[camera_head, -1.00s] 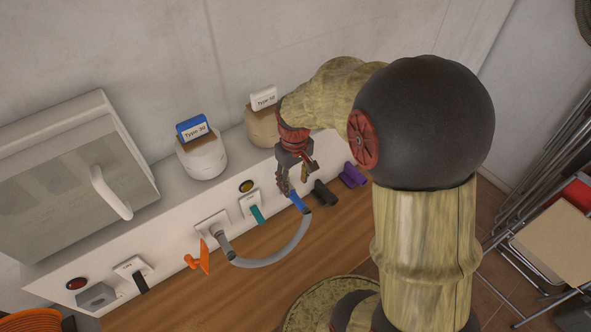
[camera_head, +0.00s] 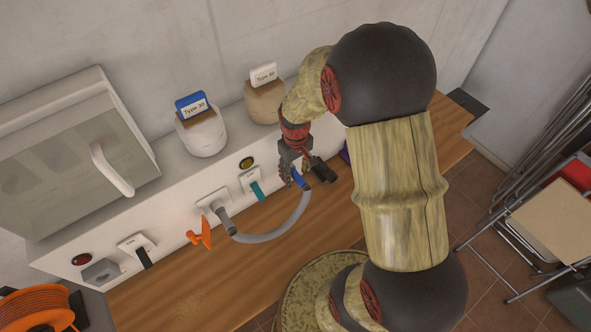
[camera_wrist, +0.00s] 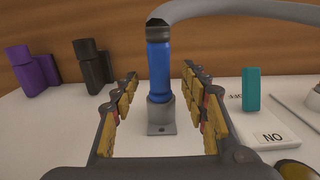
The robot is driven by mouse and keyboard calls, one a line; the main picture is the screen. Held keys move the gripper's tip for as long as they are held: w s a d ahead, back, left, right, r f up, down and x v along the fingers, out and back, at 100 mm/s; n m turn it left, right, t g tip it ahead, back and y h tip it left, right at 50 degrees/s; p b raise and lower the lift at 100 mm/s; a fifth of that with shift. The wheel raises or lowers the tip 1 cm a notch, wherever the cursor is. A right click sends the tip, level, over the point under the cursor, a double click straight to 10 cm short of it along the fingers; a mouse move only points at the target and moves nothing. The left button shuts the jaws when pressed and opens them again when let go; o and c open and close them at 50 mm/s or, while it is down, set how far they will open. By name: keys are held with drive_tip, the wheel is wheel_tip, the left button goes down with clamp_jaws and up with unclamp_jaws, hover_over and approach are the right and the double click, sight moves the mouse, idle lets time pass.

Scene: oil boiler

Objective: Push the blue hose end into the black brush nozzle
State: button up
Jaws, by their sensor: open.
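The blue hose end (camera_wrist: 159,72) stands upright in the wrist view, with its lower end in a small grey holder (camera_wrist: 161,114). The grey hose (camera_wrist: 235,12) runs from its top to the right. My gripper (camera_wrist: 162,85) is open, with one finger on each side of the blue hose end and gaps between. The black brush nozzle (camera_wrist: 92,66) stands left of the left finger. In the head view, the blue hose end (camera_head: 299,181) is partly hidden by my gripper (camera_head: 294,178), and the black nozzle (camera_head: 322,170) is just to the right.
A purple nozzle (camera_wrist: 34,70) stands beyond the black one. The grey hose loops over the wooden bench (camera_head: 215,270) to a white socket (camera_head: 212,202). An orange handle (camera_head: 201,233) is beside it.

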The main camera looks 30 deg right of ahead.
drive_tip(key=shift+c, duration=0.2)
clamp_jaws()
idle(0.3)
